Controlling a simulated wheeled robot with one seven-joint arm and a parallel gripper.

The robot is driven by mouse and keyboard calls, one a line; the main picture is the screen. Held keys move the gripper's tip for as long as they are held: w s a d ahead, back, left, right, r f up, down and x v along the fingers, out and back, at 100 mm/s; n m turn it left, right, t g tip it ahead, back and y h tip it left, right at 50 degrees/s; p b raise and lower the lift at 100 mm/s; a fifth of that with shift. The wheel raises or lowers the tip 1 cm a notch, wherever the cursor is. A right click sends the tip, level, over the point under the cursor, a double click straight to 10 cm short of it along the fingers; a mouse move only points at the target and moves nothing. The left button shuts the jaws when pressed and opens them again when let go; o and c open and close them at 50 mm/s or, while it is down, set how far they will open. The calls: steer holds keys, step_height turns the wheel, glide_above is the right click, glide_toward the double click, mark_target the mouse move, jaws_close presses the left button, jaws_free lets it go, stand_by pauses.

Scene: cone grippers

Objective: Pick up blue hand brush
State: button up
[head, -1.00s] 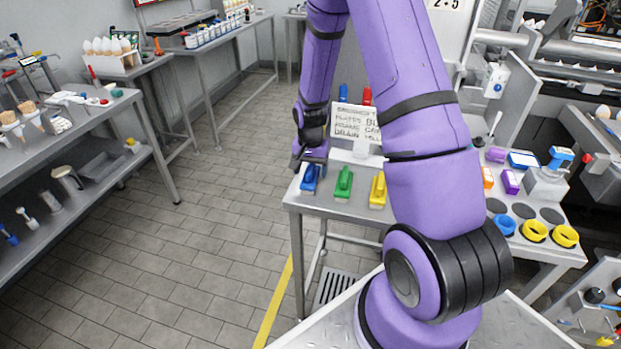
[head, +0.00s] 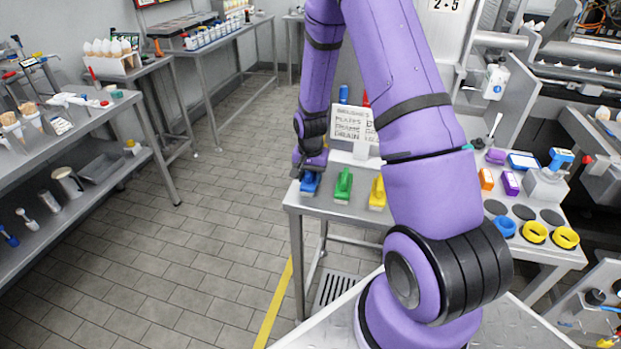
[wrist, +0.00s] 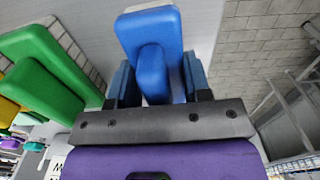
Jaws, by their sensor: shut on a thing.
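The blue hand brush (head: 310,184) lies on the left front corner of the steel table in the head view, and my gripper (head: 308,170) is down over it. In the wrist view the blue brush (wrist: 152,40) sits upright in the picture, its handle between the two jaws of my gripper (wrist: 158,85). The jaws are shut on the handle, one on each side. The head view does not show clearly whether the brush is touching the table. My arm hides part of the table behind it.
A green brush (head: 343,186) and a yellow brush (head: 377,192) stand in a row to the right; the green one (wrist: 42,72) is close beside my gripper in the wrist view. A lettered sign (head: 353,123) stands behind. Open floor lies left of the table.

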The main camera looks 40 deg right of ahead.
step_height(320, 180, up, 10)
stand_by(0.6)
